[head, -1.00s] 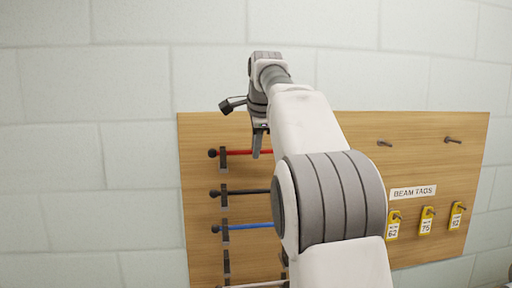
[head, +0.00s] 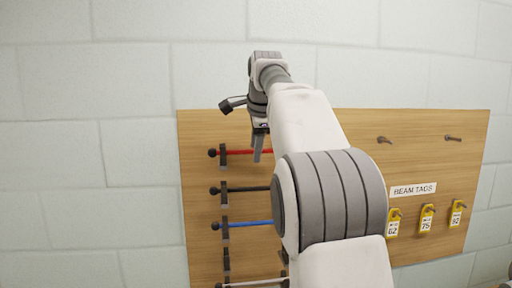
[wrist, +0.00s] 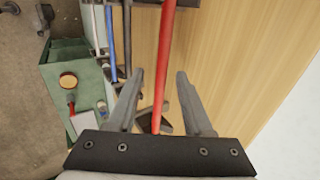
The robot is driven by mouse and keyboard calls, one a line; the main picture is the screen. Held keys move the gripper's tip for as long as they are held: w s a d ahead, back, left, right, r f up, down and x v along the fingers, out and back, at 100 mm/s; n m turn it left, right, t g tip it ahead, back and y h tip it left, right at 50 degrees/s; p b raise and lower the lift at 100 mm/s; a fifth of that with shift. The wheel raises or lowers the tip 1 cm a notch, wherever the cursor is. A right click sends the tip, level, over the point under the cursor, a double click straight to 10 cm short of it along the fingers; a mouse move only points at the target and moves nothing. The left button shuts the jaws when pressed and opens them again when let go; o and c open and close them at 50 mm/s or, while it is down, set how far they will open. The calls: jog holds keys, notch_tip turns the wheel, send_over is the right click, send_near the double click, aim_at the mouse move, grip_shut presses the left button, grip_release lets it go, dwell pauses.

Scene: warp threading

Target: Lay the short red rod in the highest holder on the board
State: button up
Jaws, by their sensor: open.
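The red rod (head: 240,152) lies level in the highest holder (head: 222,155) on the wooden board, its dark ball end sticking out to the left. Its right part is hidden behind my arm. My gripper (head: 258,148) is at the rod, right of the left bracket. In the wrist view, the red rod (wrist: 166,50) runs between the two spread fingers of my gripper (wrist: 160,77), with a gap on both sides. My gripper is open and the rod rests apart from the fingers.
Below hang a dark rod (head: 248,189), a blue rod (head: 250,224) and a pale rod (head: 258,284) in their own holders. Yellow tags (head: 426,218) and two bare pegs (head: 453,138) are on the right. A green box (wrist: 62,70) stands below the board.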

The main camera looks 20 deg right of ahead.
jog(key=p+v, duration=0.4)
jog(key=v, duration=1.3)
jog(key=s+a+f+n+b, duration=0.2)
jog(key=s+f+n, duration=0.4)
jog(key=s+f, duration=0.3)
jog(key=s+a+f+n+b, duration=0.2)
jog(key=s+a+f+n, duration=0.2)
jog(key=f, duration=1.2)
jog(key=s+a+f+n+g+y+b, duration=0.1)
jog(key=s+a+f+n, duration=0.3)
jog(key=s+f+n, duration=0.6)
jog(key=s+f+b, duration=0.1)
jog(key=s+f, duration=0.2)
jog(key=s, duration=0.1)
jog(key=shift+f, duration=0.1)
